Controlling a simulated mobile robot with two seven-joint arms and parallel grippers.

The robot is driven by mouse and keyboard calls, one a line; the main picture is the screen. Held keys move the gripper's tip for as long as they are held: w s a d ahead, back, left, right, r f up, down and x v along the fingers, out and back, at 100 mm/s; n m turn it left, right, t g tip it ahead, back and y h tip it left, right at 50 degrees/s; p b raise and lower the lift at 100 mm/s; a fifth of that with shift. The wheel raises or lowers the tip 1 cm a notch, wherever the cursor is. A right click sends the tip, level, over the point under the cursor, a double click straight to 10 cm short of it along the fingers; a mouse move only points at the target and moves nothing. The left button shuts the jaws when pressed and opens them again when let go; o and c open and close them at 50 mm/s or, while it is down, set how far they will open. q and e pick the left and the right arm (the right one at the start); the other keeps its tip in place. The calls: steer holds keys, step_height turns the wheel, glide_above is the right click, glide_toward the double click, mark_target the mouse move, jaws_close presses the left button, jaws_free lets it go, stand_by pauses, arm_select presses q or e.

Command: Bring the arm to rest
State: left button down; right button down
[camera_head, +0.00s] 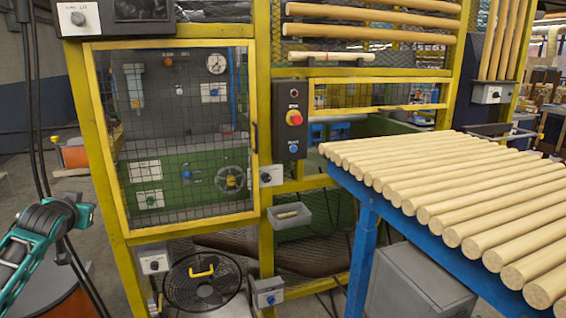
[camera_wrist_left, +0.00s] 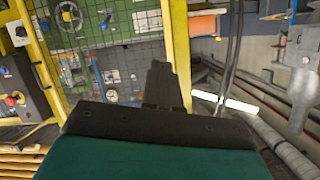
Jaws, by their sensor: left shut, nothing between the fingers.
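My left arm (camera_head: 30,245), teal with black joints, comes in at the lower left of the head view, in front of the caged machine and apart from it. My left gripper (camera_wrist_left: 160,70) shows in the left wrist view as dark fingers, shut and empty. Nothing touches the fingers there. In the head view I cannot make out its fingertips. My right arm and gripper are in neither view.
A yellow-framed mesh door (camera_head: 180,140) closes off a green machine. A blue-legged table (camera_head: 362,215) with several wooden rods stands at the right. Black cables (camera_head: 38,110) hang at the left, near my left arm. A fan guard (camera_head: 202,283) sits low in front.

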arm_select(q)
step_height(320, 180, up, 7)
steer(key=w+d+m+t, duration=0.2)
steer(key=m+t, duration=0.3)
steer(key=m, duration=0.1)
steer(key=s+d+f+g+h, duration=0.1)
steer(key=s+d+f+h, duration=0.1)
steer(key=s+d+f, duration=0.35)
steer(key=s+d+f+g+h, duration=0.1)
steer(key=s+d+f+h, duration=0.1)
steer(key=d+f, duration=0.7)
steer(key=s+d+f+g+h, duration=0.2)
steer(key=s+d+f, duration=0.2)
steer(key=f, duration=0.7)
steer(key=s+d+f+g, duration=0.1)
steer(key=s+d+f, duration=0.2)
steer(key=s, duration=0.4)
steer(key=s+d+f+n+g+h, duration=0.1)
steer(key=s+d+f, duration=0.3)
steer(key=s+d, duration=0.2)
steer(key=s+d+f+n+g, duration=0.1)
steer(key=s+d+f, duration=0.2)
steer(key=s, duration=0.6)
steer(key=shift+s+d+f+h, duration=0.15)
steer(key=shift+s+d+h, duration=0.2)
steer(key=shift+d, duration=0.85)
